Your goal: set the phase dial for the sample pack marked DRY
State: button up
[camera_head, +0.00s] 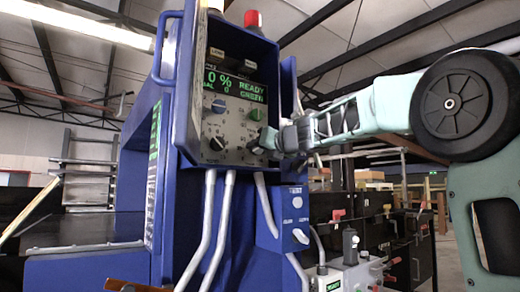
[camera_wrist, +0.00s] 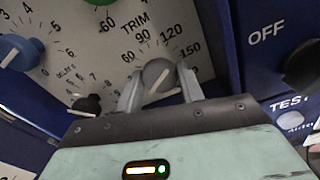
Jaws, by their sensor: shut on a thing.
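My gripper (camera_wrist: 159,88) is shut on a grey round dial (camera_wrist: 157,72), one finger on each side. A white line crosses the dial; its pointing end is unclear. The scale around it shows 60, 90, 120 and 150, and "TRIM" is printed above. I cannot read the word phase. In the head view my gripper (camera_head: 270,140) reaches the lower right of the control panel (camera_head: 237,150) and hides the dial there. The panel's screen (camera_head: 235,82) shows "0 %", "READY" and "GREEN". No sample pack marked DRY can be made out.
A blue knob (camera_wrist: 20,52) and a small black knob (camera_wrist: 86,105) sit left of my gripper. A green knob (camera_head: 255,115) is above it. The blue housing (camera_head: 183,95) borders the panel. A side box with OFF and TEST labels (camera_wrist: 266,34) is close on the right.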

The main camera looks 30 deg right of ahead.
jog(key=o, duration=1)
jog(key=shift+f, duration=0.1)
jog(key=shift+s, duration=0.1)
jog(key=s+b, duration=0.4)
jog(key=s, duration=0.1)
jog(key=s+b, duration=0.4)
jog(key=s, duration=0.2)
jog(key=s+b, duration=0.4)
jog(key=s, duration=0.2)
jog(key=shift+d, duration=0.3)
